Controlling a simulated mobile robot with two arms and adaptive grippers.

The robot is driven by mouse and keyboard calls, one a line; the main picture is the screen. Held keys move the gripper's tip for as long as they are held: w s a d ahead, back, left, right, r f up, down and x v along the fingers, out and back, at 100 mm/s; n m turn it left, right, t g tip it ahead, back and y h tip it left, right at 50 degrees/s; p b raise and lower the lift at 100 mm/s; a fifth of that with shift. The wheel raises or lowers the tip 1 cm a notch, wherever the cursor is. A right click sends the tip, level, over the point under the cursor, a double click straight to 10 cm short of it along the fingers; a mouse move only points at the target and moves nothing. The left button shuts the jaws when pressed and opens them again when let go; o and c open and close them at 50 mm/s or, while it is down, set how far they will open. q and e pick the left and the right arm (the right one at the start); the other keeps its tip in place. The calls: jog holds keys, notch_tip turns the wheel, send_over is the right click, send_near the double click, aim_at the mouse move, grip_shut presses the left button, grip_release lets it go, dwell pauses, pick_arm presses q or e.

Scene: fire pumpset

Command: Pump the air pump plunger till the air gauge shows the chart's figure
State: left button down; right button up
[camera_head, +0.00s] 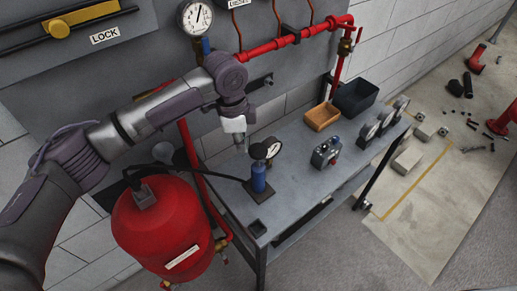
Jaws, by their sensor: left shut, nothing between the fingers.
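A blue air pump (258,179) stands upright on a dark base on the grey bench. Its round black plunger knob (258,151) is on top. A small white-faced gauge (274,148) sits just behind and to the right of the knob; its reading is too small to tell. My left gripper (240,149) points down, shut and empty, just left of the knob and apart from it in the picture. A larger gauge (197,18) is on the wall panel. I cannot make out a chart. My right gripper is not in view.
A red tank (163,228) stands left of the grey bench (309,182). Red pipes (290,40) run along the panel.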

pick_arm(q)
notch_tip(320, 180, up, 9)
jog(key=a, duration=0.1)
jog(key=shift+f, duration=0.2)
jog(key=shift+a, duration=0.1)
dwell(0.5)
